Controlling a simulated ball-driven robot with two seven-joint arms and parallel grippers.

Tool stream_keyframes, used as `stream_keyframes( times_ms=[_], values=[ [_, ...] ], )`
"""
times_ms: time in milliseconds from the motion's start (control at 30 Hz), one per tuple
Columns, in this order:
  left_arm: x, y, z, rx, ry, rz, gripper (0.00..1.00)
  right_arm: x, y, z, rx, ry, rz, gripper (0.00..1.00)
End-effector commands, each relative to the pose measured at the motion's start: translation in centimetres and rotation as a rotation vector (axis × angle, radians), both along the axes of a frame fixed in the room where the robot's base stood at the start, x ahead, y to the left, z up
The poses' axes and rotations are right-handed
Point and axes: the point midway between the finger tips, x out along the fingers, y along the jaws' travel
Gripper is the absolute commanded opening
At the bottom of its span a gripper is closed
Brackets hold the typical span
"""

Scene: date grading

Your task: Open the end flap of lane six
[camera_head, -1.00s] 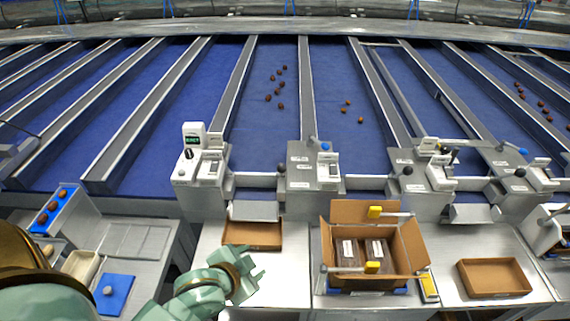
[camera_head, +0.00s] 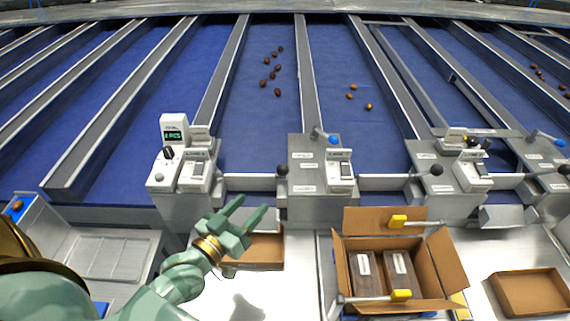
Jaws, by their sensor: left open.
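Several blue lanes end in low metal flaps; lane numbers are too small to read, so I cannot tell which is lane six. One end flap (camera_head: 248,182) closes the lane holding several dark dates (camera_head: 271,74). A black knob (camera_head: 282,170) sits at its right end. Another end flap (camera_head: 384,182) closes the lane to the right, with a black knob (camera_head: 436,170) at its right. My left gripper (camera_head: 251,207) is open and empty, its fingers pointing up just in front of the first flap, with no clear contact. My right gripper is not in view.
A control post (camera_head: 318,205) with a blue-knobbed lever (camera_head: 333,140) stands between these lanes. A display unit (camera_head: 174,132) stands left. A shallow brown tray (camera_head: 266,250) lies partly behind my gripper. An open carton (camera_head: 440,262) with yellow-ended clamps (camera_head: 398,221) stands right.

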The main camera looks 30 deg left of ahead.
Motion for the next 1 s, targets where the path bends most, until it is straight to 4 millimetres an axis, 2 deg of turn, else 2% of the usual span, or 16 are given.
stream_keyframes(
  times_ms=[167, 233, 500, 600, 800, 1000],
  values=[
    [2.5, -0.3, 0.3, -0.001, -0.004, 0.001, 0.52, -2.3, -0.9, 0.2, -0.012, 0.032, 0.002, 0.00],
    [4.1, -0.5, 0.3, -0.001, -0.006, 0.001, 0.52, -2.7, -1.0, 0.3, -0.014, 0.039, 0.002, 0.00],
    [11.0, -1.6, 0.3, 0.001, -0.003, 0.000, 0.52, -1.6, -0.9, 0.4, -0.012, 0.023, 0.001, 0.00],
    [13.0, -1.8, 0.2, 0.001, -0.002, 0.000, 0.52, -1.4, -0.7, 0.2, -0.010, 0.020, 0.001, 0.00],
    [15.4, -2.2, 0.1, 0.001, 0.000, -0.001, 0.52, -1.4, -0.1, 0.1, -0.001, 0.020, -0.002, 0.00],
    [16.0, -2.3, 0.1, 0.002, 0.000, -0.001, 0.52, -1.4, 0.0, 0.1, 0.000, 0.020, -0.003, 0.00]
  ],
)
